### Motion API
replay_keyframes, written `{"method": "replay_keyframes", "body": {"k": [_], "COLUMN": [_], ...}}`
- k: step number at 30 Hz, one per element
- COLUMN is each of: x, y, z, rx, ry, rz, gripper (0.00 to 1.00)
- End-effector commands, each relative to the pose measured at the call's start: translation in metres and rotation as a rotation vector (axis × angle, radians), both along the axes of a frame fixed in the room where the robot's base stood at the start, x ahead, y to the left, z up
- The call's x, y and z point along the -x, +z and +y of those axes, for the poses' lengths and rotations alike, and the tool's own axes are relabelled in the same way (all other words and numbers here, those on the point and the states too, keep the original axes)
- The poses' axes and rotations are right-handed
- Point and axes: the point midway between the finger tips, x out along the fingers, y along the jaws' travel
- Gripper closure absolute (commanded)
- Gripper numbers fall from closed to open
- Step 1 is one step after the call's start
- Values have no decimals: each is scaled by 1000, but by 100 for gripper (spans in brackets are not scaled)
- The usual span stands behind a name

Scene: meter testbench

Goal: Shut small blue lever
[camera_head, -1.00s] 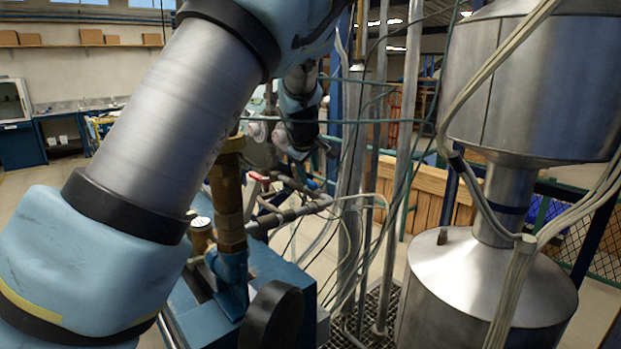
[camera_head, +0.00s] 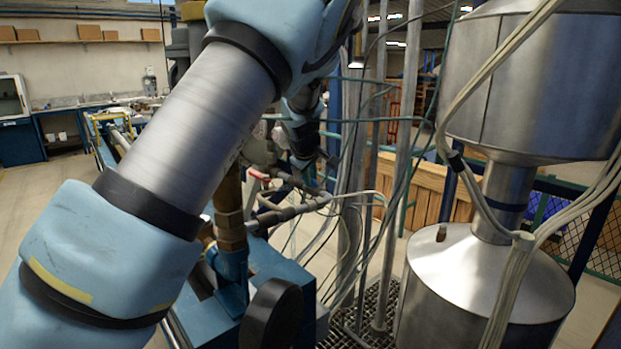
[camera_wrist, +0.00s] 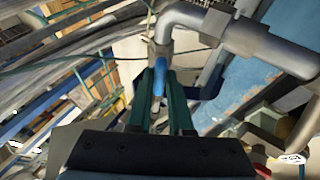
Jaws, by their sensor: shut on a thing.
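The small blue lever (camera_wrist: 160,74) shows in the wrist view as a narrow blue piece below a grey pipe elbow. My gripper (camera_wrist: 159,88) has two green fingers, one on each side of the lever. It is shut on the lever, whose lower part lies between the fingers. In the head view the wrist end of my arm is beside the grey pipework (camera_head: 290,211). The fingers and the lever are not clearly seen there.
A red lever (camera_head: 258,174) sits on the pipework left of my wrist in the head view. A blue bench (camera_head: 275,262) carries the pipes. Thin cables and upright pipes (camera_head: 398,170) stand close on the right, before a large steel vessel (camera_head: 470,290).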

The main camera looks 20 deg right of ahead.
Motion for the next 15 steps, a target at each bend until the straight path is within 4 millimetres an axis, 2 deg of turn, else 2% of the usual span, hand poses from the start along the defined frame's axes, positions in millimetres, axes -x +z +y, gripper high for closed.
{"method": "replay_keyframes", "body": {"k": [1, 3, 15], "x": [0, 0, 0], "y": [0, 0, 0], "z": [0, 0, 0], "rx": [0, -1, 0], "ry": [0, 0, -1], "rz": [0, 0, 0], "gripper": [94, 100, 100]}}
